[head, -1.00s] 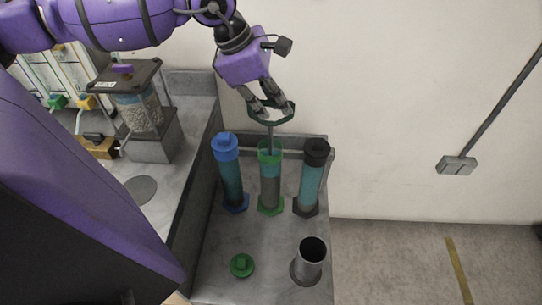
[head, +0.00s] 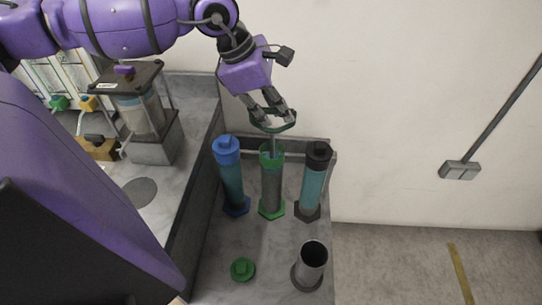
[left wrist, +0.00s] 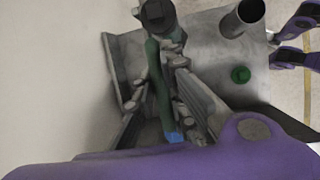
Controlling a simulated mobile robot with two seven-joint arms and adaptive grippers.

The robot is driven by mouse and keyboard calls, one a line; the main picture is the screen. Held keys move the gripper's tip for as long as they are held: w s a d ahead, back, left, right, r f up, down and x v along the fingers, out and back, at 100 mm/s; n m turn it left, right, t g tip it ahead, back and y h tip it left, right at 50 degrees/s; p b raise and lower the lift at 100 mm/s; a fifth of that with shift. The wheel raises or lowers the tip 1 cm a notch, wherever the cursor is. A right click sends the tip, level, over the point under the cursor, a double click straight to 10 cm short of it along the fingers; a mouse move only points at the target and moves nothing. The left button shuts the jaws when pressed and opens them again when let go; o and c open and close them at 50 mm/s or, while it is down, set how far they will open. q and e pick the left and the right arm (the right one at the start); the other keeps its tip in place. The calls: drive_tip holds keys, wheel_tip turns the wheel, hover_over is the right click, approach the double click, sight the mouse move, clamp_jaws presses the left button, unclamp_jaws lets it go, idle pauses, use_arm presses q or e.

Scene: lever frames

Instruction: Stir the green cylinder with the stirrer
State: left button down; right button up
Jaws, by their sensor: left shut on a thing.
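The green cylinder (head: 271,188) is a clear upright tube with a green rim and green foot, standing between a blue-capped and a black-capped cylinder. The stirrer (head: 288,124) has a dark green ring handle, which also shows in the left wrist view (left wrist: 154,78). Its thin rod goes down into the open top of the green cylinder; its lower end is hard to make out. My left gripper (head: 270,112) is shut on the ring, above the cylinder.
The blue-capped cylinder (head: 231,178) and black-capped cylinder (head: 313,184) stand close on either side. A loose green cap (head: 243,269) and an open grey holder (head: 312,262) are nearer the front. A wall (head: 400,90) is behind; a grey-based apparatus (head: 153,148) stands left.

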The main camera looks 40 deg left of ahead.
use_arm(q)
wheel_tip(320, 180, up, 4)
drive_tip(key=shift+r+p, duration=0.1)
drive_tip(key=shift+p, duration=0.3)
use_arm(e)
drive_tip(key=shift+w+a+r, duration=0.2)
drive_tip(key=shift+w+r, duration=0.4)
drive_tip(key=shift+r, duration=0.1)
use_arm(q)
wheel_tip(320, 180, up, 6)
drive_tip(key=shift+f+p, duration=0.25)
drive_tip(key=shift+p, duration=0.05)
drive_tip(key=shift+r, duration=0.45)
use_arm(e)
drive_tip(key=shift+w+d+r, duration=0.15)
drive_tip(key=shift+w+r, duration=0.15)
drive_tip(key=shift+r, duration=0.1)
